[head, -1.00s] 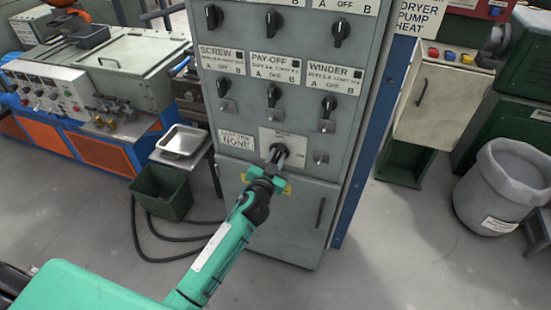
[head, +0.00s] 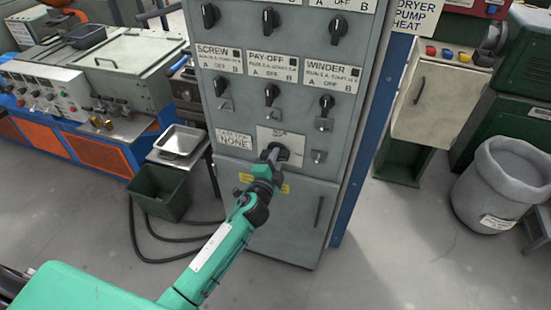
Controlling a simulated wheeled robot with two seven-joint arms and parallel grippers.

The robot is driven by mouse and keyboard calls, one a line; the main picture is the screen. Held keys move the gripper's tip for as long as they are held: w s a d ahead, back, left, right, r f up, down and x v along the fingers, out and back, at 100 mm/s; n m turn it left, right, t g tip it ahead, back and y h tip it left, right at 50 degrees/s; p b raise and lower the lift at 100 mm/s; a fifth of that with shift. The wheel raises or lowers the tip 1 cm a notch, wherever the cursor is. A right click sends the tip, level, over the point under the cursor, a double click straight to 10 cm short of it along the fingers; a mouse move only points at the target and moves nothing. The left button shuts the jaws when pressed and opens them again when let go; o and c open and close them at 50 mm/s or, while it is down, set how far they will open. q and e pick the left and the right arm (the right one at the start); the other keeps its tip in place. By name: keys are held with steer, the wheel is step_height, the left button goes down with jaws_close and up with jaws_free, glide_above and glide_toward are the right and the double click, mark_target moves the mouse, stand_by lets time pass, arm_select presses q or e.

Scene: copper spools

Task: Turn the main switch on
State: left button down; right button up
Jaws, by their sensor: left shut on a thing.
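The main switch (head: 281,150) is a black rotary knob on a pale plate (head: 291,139), low on the grey control cabinet (head: 225,172). My green left gripper (head: 272,157) reaches it from below and is shut on the knob. The fingers cover part of the knob, so its exact pointing direction is hard to tell. The plate's lettering is too small to read. My right gripper is not in view.
Rows of black selector knobs labelled SCREW, PAY-OFF and WINDER (head: 327,73) sit above the switch. A green bin (head: 159,190) and a metal tray (head: 180,141) stand left of the cabinet. A grey barrel (head: 503,185) stands at the right.

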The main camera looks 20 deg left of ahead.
arm_select(q)
steer(key=m, duration=0.3)
steer(key=shift+f, duration=0.2)
steer(key=shift+m, duration=0.4)
steer(key=c, duration=1.3)
jaws_free()
